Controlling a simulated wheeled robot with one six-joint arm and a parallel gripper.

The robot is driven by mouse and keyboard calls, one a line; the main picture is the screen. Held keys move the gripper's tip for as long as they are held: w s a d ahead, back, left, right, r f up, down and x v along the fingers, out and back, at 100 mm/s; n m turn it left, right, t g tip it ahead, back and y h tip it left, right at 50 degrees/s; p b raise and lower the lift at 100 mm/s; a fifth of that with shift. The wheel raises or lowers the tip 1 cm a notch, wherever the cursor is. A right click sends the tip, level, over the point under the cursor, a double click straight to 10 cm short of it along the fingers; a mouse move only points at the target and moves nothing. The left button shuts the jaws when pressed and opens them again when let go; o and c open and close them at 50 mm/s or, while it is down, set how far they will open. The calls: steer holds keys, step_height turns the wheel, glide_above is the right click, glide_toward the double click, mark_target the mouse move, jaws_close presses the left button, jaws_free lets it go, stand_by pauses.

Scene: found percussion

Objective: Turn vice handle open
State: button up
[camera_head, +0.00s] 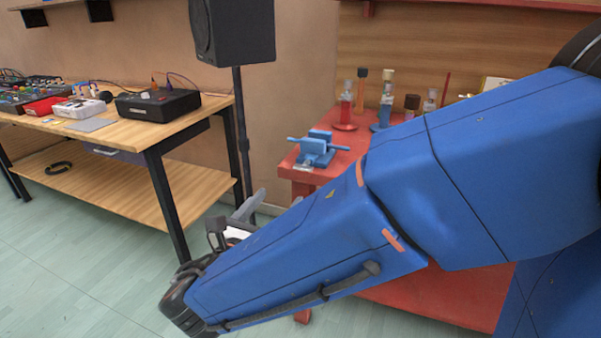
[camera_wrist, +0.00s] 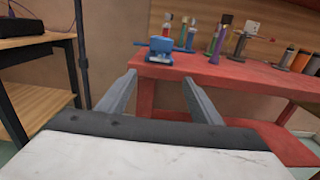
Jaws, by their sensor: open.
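The blue vice (camera_head: 317,150) sits near the left front corner of the red table (camera_head: 352,140). Its thin blue handle bar (camera_head: 336,147) sticks out sideways. The vice also shows in the wrist view (camera_wrist: 160,50), at the table's near edge, above and between my fingers. My gripper (camera_head: 246,208) is in front of the table and to the left of it, lower than the vice and apart from it. In the wrist view my gripper (camera_wrist: 158,88) has its two grey fingers spread wide with nothing between them. My blue arm hides part of the red table in the head view.
A wooden workbench (camera_head: 135,134) with a black case (camera_head: 158,104) and several devices stands at the left. A black speaker (camera_head: 234,30) on a thin stand (camera_head: 241,125) is between bench and table. Several bottles, including a red one (camera_head: 346,112), stand behind the vice.

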mark_target(302, 169)
steer(key=x, duration=1.3)
steer(key=shift+w, duration=0.4)
steer(key=c, duration=1.1)
steer(key=shift+o, duration=0.2)
steer(key=shift+d, duration=0.1)
